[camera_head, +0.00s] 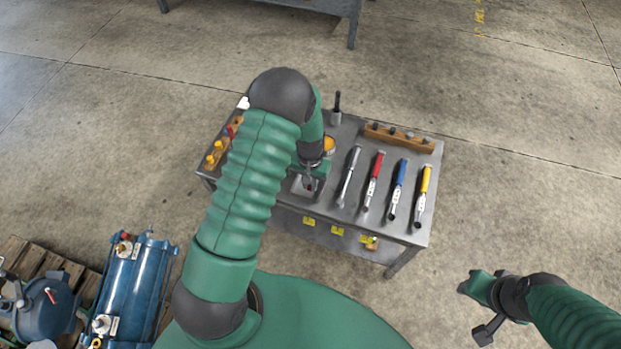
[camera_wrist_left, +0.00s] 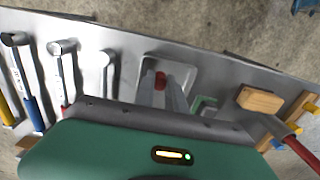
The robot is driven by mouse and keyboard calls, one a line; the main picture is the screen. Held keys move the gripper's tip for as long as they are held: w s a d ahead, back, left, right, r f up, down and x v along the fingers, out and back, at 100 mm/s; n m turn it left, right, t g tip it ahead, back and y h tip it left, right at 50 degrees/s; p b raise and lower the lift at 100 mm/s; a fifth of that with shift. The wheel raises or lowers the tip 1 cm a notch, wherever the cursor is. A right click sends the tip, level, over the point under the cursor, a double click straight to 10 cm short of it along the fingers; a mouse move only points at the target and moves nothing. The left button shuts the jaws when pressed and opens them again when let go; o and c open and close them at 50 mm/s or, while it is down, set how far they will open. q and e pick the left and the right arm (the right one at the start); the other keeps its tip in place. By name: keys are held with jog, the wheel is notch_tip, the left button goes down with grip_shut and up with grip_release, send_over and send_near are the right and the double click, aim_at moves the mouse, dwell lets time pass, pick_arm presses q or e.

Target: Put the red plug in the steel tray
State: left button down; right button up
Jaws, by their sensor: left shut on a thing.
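My left gripper (camera_head: 309,187) is over the bench, low at the steel tray (camera_head: 297,189), and it is shut on the red plug (camera_wrist_left: 160,80). In the left wrist view the plug shows red between the two fingertips. The shallow square steel tray (camera_wrist_left: 180,60) lies around and beneath the fingertips in that view. Whether the plug touches the tray floor cannot be told. My left arm hides part of the bench in the head view. My right gripper (camera_head: 474,290) is off the bench at the lower right, and its fingers are unclear.
Torque wrenches with red (camera_head: 377,165), blue (camera_head: 400,173) and yellow (camera_head: 425,179) handles lie right of the tray. A wooden socket rack (camera_head: 399,138) stands behind them. A wooden rack with yellow plugs (camera_head: 214,154) is at the left. Blue tanks (camera_head: 128,290) stand at lower left.

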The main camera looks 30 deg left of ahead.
pick_arm(q)
jog(key=w, duration=0.1)
jog(key=w+a, duration=0.2)
jog(key=shift+f, duration=0.25)
jog(key=shift+w+a+f+b, duration=0.15)
jog(key=shift+w+a+b, duration=0.05)
jog(key=shift+w+b, duration=0.1)
notch_tip(320, 180, down, 3)
jog(key=shift+f+b, duration=0.1)
jog(key=shift+b, duration=0.35)
jog(key=c, duration=1.4)
grip_release()
